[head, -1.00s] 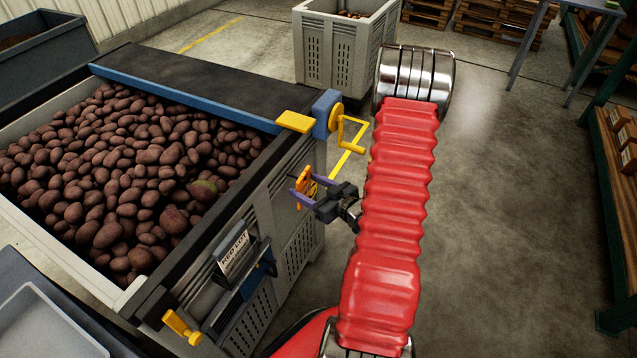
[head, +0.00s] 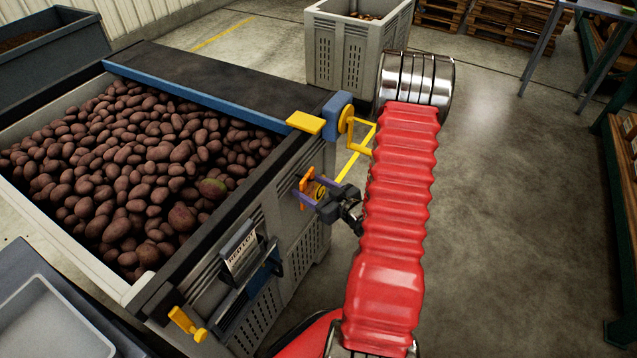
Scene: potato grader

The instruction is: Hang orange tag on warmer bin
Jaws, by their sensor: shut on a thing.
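My gripper (head: 303,186), with purple fingers, is shut on the orange tag (head: 307,181). It holds the tag close beside the right side wall of the large grey bin (head: 311,240) full of red potatoes. The fingers partly hide the tag, and I cannot tell whether it touches the bin. A white card reading RED LOT (head: 240,254) sits in a holder on that same side, nearer to me. Another grey slatted bin (head: 338,60) stands at the back. Nothing I see tells which bin is warmer.
A yellow crank (head: 358,135) and a yellow plate (head: 305,122) stick out just above my gripper. A yellow handle (head: 186,324) is at the near corner. A grey tray (head: 45,325) is lower left. The floor at right is clear, with shelving (head: 622,220) beyond.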

